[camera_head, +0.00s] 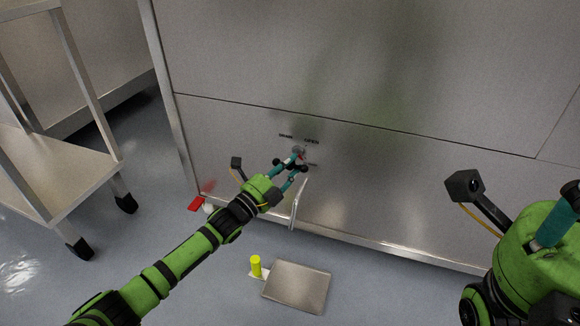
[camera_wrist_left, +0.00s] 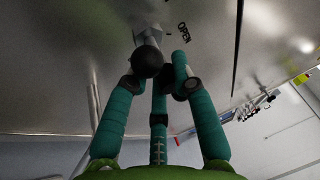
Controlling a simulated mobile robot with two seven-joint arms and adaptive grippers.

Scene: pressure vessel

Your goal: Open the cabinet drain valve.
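The drain valve (camera_head: 298,150) is a small grey fitting with a touch of red, on the lower front panel of the steel cabinet (camera_head: 240,140). Dark lettering stands around it, and my left gripper covers part of it. My left gripper (camera_head: 291,165) is at the valve, its teal fingers apart. In the left wrist view the grey valve (camera_wrist_left: 147,34) shows just past the fingertips (camera_wrist_left: 165,64), with lettering to its right. I cannot tell whether the fingers touch it. My right gripper (camera_head: 562,218) is only partly in view at the right edge, away from the cabinet.
A pale metal pipe (camera_head: 295,207) runs down below the valve. On the floor are a flat metal plate (camera_head: 297,287), a yellow cylinder (camera_head: 256,266) and a red object (camera_head: 196,203). A wheeled steel cart (camera_head: 60,180) stands at left.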

